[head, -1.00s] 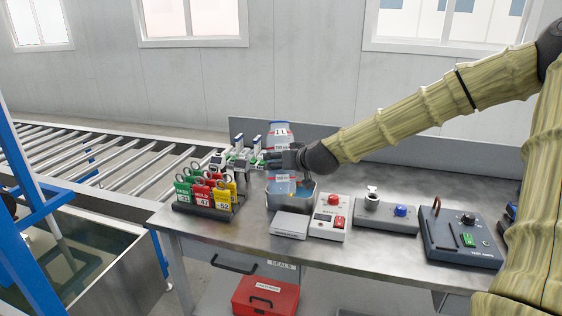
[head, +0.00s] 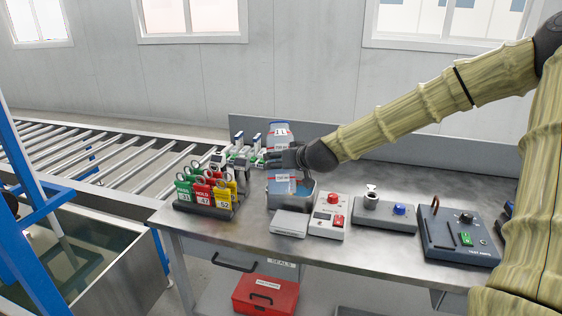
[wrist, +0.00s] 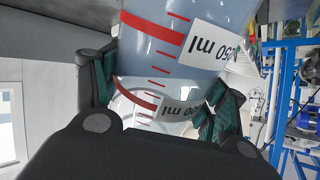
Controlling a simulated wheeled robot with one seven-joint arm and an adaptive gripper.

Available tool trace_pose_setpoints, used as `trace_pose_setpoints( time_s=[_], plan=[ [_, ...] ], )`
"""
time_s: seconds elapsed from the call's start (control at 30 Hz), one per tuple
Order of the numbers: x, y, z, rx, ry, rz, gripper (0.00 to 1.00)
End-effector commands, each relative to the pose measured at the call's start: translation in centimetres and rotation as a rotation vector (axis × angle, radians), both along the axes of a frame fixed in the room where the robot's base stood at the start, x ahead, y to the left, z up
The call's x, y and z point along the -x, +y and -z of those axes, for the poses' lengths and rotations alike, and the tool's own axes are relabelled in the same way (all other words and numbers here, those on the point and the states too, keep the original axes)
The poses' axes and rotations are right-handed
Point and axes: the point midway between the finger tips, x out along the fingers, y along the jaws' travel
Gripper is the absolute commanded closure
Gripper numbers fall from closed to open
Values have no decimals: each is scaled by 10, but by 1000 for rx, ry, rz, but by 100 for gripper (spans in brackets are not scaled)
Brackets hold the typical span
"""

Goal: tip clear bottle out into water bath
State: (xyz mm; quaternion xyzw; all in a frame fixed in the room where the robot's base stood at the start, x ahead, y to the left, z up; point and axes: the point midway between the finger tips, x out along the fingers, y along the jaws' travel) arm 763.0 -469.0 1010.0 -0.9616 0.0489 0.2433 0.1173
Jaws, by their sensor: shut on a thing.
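My gripper (head: 278,159) is shut on the clear bottle (head: 281,139), with its fingers across the middle of the bottle. The bottle has white labels and red graduation lines. In the wrist view, the clear bottle (wrist: 153,58) lies between the dark and green finger pads of my gripper (wrist: 155,100).
A grey plate (head: 290,224), a box with red buttons (head: 328,218) and other test devices stand to the right. A roller conveyor (head: 100,160) runs behind on the left.

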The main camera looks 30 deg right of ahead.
Motion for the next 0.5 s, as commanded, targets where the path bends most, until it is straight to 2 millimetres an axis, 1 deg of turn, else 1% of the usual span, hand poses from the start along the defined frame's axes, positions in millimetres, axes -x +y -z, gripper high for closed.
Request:
trace_pose_setpoints(
  time_s=[0.5],
  plan=[
    [1, 1, -1, -11, 20, 1, 73]
  ],
)
